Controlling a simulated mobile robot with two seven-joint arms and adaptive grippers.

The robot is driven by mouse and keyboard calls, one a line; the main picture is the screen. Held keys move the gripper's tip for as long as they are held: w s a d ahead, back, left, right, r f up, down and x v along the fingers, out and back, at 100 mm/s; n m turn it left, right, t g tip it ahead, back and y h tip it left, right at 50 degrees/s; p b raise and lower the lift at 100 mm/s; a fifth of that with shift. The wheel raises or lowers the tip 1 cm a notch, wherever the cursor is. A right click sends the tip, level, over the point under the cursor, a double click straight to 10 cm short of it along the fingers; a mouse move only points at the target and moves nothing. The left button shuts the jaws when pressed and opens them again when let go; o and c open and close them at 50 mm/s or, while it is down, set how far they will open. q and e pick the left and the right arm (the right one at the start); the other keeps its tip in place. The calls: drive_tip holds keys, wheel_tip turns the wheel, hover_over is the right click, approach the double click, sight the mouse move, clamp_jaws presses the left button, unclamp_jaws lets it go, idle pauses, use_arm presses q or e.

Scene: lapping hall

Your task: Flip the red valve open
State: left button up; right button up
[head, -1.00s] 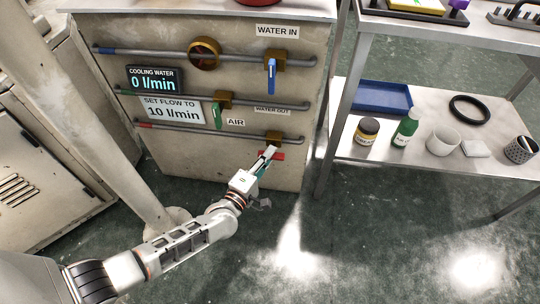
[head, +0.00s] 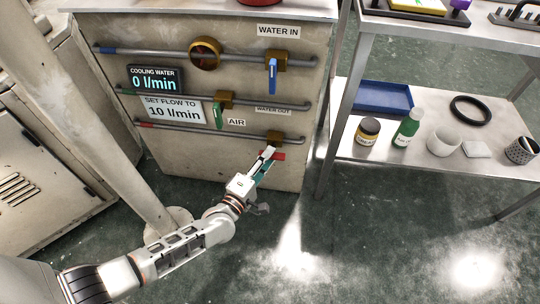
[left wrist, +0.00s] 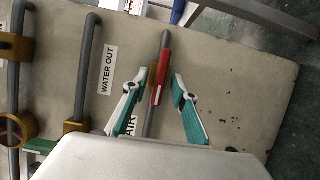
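The red valve handle (head: 279,156) is on the lowest pipe of the cabinet front, below a brass valve body (head: 273,137). It lies roughly along the pipe, and its left part is hidden by my gripper. My left gripper (head: 265,158) is at the handle. My right gripper is not in view.
A display (head: 154,79) reads 0 l/min. A metal shelf (head: 350,150) with bottles stands right. A slanted post (head: 95,120) stands left.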

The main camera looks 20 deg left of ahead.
use_arm(q)
drive_tip(key=s+a, duration=0.1)
drive_tip(key=s, duration=0.9)
drive_tip(key=shift+s, duration=0.3)
